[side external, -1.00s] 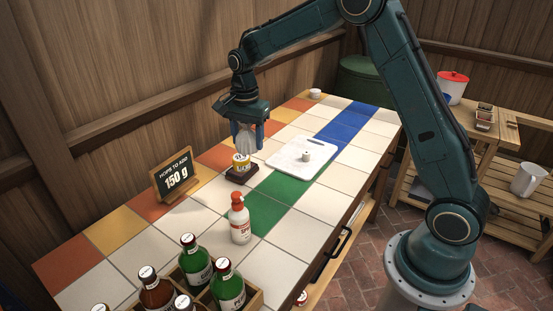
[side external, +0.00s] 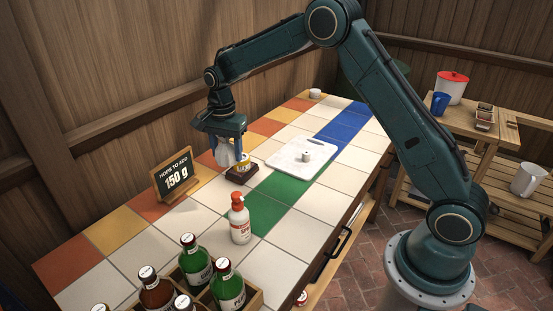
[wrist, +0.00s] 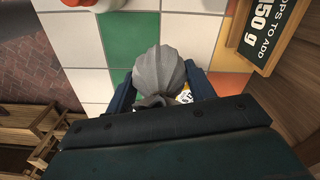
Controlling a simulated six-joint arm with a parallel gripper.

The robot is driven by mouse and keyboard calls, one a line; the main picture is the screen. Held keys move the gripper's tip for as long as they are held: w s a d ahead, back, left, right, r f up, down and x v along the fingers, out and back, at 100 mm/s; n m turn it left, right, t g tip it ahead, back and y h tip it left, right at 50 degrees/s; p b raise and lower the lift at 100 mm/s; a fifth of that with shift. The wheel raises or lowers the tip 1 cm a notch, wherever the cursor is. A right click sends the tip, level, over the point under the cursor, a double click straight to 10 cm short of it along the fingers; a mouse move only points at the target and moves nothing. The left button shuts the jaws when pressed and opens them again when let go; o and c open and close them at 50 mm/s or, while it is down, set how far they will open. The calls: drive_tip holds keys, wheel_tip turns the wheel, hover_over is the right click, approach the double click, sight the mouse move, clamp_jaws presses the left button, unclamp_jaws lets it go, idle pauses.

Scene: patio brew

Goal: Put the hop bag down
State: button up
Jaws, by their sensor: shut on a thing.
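The hop bag (side external: 226,157) is a pale grey gathered pouch, seen large in the wrist view (wrist: 162,72). My gripper (side external: 225,148) is shut on it, with a dark blue finger on each side in the wrist view (wrist: 161,92). It holds the bag just left of the small dark scale (side external: 241,176), over the tiled counter (side external: 205,196). I cannot tell whether the bag's underside touches the tiles. A yellow and white tin (side external: 244,164) sits on the scale, partly hidden behind the bag and gripper.
A sign reading "HOPS TO ADD 150 g" (side external: 176,176) stands left of the gripper. A pump bottle (side external: 239,220) and a bottle crate (side external: 255,303) stand in front. Tiles between sign and scale are bare.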

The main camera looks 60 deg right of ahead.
sight(228, 162)
wheel_tip(228, 162, down, 12)
drive_tip(key=shift+f, duration=0.1)
drive_tip(key=shift+f, duration=0.15)
drive_tip(key=shift+f, duration=2)
drive_tip(key=shift+f, duration=0.1)
drive_tip(key=o, duration=1)
wheel_tip(228, 162, up, 12)
drive_tip(key=shift+r, duration=0.15)
